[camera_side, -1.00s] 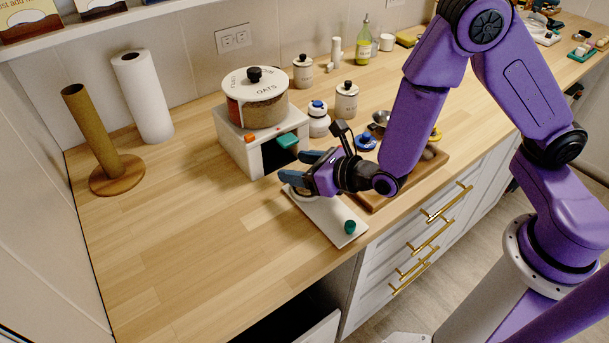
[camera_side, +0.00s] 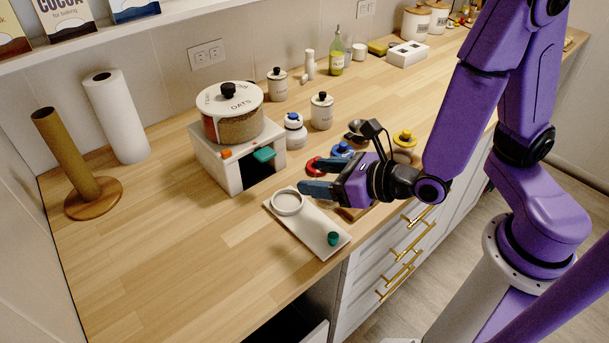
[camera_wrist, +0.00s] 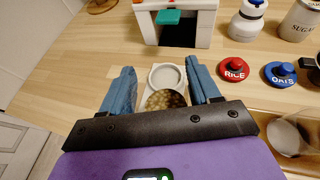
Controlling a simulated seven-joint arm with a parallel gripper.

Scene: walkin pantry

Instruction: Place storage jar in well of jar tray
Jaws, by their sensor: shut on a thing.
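The jar tray (camera_side: 313,229) is a white slab on the counter, with a round raised well (camera_side: 287,202) at its far end and a green knob at its near end. The well also shows in the wrist view (camera_wrist: 167,76), beyond the jar. My gripper (camera_side: 314,180) is just right of the well in the side view, its blue fingers pointing left. It is shut on the storage jar (camera_wrist: 165,99), which shows between the fingers as a round opening with brown, bean-like contents. The jar is hidden in the side view, and its height above the tray is unclear.
A white stand (camera_side: 215,165) carrying a large OATS canister is behind the tray. Red RICE (camera_wrist: 235,64) and blue OATS (camera_wrist: 280,74) lids lie to the right, near a wooden board. A bottle (camera_side: 295,131) and canisters stand behind. The counter left of the tray is clear.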

